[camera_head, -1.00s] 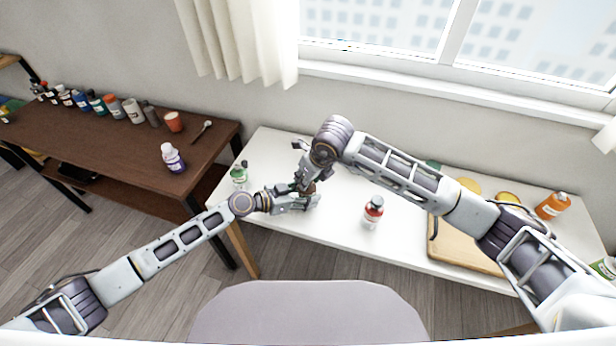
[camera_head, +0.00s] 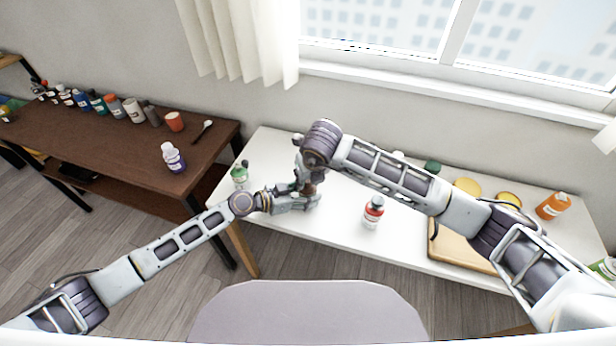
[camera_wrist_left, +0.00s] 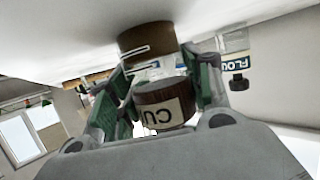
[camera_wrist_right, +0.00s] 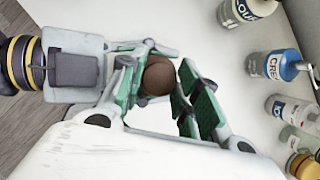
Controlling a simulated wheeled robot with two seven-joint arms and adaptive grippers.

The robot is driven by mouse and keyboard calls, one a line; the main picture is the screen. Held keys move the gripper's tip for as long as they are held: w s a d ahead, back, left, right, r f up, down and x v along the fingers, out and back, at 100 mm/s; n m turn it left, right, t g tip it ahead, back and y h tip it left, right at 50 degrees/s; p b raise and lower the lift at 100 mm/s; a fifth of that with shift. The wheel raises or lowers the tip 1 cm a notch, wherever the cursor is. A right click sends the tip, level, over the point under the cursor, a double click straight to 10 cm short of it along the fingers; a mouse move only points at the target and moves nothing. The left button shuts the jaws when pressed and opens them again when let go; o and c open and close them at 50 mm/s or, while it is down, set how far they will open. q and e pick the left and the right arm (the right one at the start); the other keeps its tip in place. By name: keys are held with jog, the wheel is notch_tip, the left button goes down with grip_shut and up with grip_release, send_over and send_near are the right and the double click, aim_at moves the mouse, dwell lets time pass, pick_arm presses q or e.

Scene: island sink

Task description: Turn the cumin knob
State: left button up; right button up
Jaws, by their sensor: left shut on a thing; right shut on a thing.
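The cumin container (camera_head: 310,188) is a small brown cylinder on the white table, mostly hidden by my grippers in the head view. In the left wrist view its brown body (camera_wrist_left: 165,103) shows part of a label reading "CU", upside down. In the right wrist view its round brown top (camera_wrist_right: 158,76) shows. My left gripper (camera_head: 312,201) is shut on the container from the left side. My right gripper (camera_head: 304,184) reaches down from above and is shut on its upper part. The exact contact of the fingers is partly hidden.
A red-labelled bottle (camera_head: 373,212) stands right of the grippers, and a green one (camera_head: 239,174) left. A cutting board (camera_head: 450,246) lies at the right. Several labelled jars, one blue-capped (camera_wrist_right: 282,65), stand near my right gripper. The front middle of the table is clear.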

jog(key=o, duration=1)
jog(key=shift+o, duration=0.2)
jog(key=v, duration=1.2)
